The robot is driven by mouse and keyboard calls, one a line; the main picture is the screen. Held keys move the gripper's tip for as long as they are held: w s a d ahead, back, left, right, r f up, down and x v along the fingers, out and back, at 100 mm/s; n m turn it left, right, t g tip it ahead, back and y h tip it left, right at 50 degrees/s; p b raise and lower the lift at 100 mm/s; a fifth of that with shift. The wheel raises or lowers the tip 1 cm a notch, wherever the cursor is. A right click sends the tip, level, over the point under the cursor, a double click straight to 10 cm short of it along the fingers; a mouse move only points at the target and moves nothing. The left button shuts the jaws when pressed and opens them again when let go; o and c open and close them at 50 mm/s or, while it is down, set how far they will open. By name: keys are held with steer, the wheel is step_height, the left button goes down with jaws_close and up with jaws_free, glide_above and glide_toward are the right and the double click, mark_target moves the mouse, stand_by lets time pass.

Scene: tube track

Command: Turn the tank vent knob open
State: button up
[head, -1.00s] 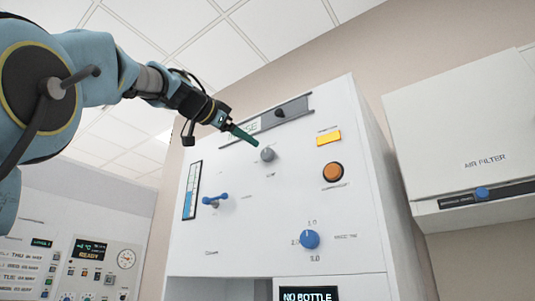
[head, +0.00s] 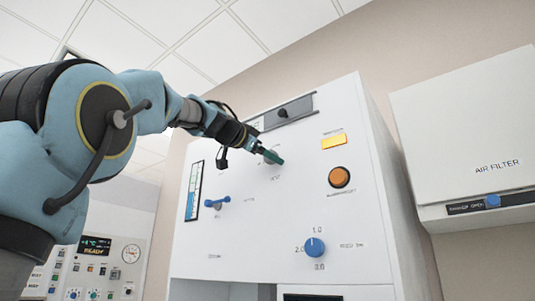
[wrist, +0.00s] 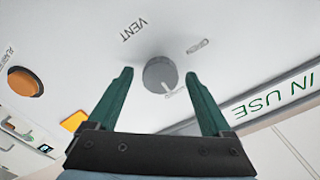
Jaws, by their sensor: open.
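The vent knob (wrist: 160,75) is a small grey round knob on the white panel, beside the printed word VENT. In the wrist view it lies between my two green fingertips, with clear space on both sides. My gripper (wrist: 159,74) is open and holds nothing. In the head view my gripper (head: 272,157) reaches in from the upper left, its fingertips over the knob's place and mostly hiding it. I cannot tell how far the fingertips are from the panel face.
The white panel also carries a blue lever (head: 217,202), a blue dial (head: 314,247), an orange button (head: 340,177) and a yellow lamp (head: 334,141). A dark slider (head: 284,113) is above the knob. An air filter box (head: 470,150) hangs at the right.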

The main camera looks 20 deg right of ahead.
jaws_close()
stand_by(0.5)
steer(key=shift+n, duration=0.5)
steer(key=n, duration=1.6)
steer(key=shift+w+a+n, duration=0.1)
steer(key=shift+w+n, duration=0.1)
steer(key=shift+n, duration=0.5)
jaws_free()
